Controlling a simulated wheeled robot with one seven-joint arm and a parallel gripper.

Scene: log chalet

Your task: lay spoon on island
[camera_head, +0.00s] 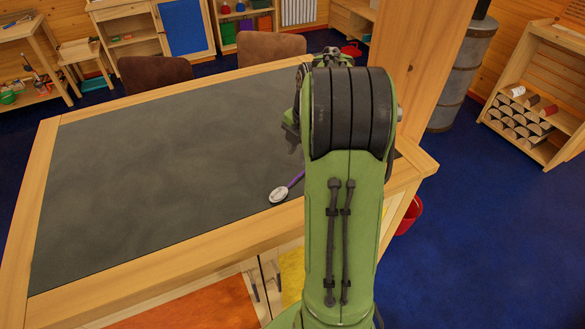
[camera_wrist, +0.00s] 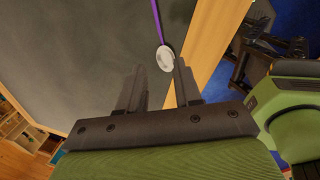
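The spoon has a pale round bowl (camera_head: 279,194) and a purple handle. It lies on the dark top of the island (camera_head: 150,150), near the wooden front edge. My arm hides the far part of its handle in the head view. In the wrist view the spoon (camera_wrist: 165,57) shows just beyond the fingertips, its handle running out of the top of the picture. My gripper (camera_wrist: 159,68) is open, its two fingers apart with nothing between them. The gripper's fingers are hidden behind my arm in the head view.
The rest of the island top is bare. Two brown chairs (camera_head: 271,47) (camera_head: 153,73) stand at its far side. A wooden post (camera_head: 424,55) rises at the right end. A red bucket (camera_head: 409,216) sits on the blue floor, right of my arm. A log rack (camera_head: 540,95) stands farther right.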

